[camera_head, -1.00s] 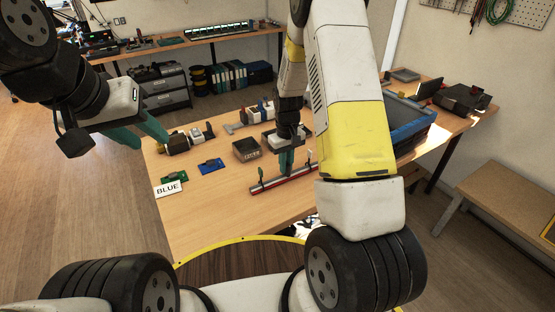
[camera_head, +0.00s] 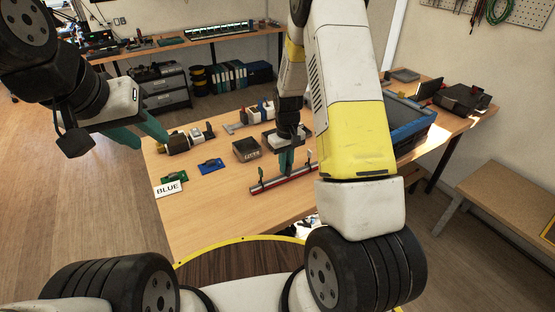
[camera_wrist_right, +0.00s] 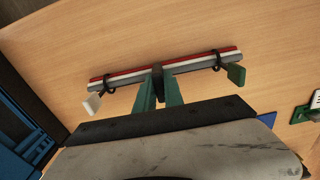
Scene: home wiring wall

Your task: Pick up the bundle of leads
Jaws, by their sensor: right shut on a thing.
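The bundle of leads (camera_head: 269,186) is a long straight bunch of red, white and grey leads on the wooden table. A tie with a small tag sits near each end, one tag pale and one green in the right wrist view (camera_wrist_right: 202,64). My right gripper (camera_head: 286,172) points down at the middle of the bundle. Its green fingers (camera_wrist_right: 159,84) are shut on it there, at a dark band. Whether the bundle is clear of the table I cannot tell. My left gripper (camera_head: 148,134) hangs empty at the left, away from the bundle; its two green fingers look apart.
A blue tray (camera_head: 412,124) is at the right. The front of the table is clear.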

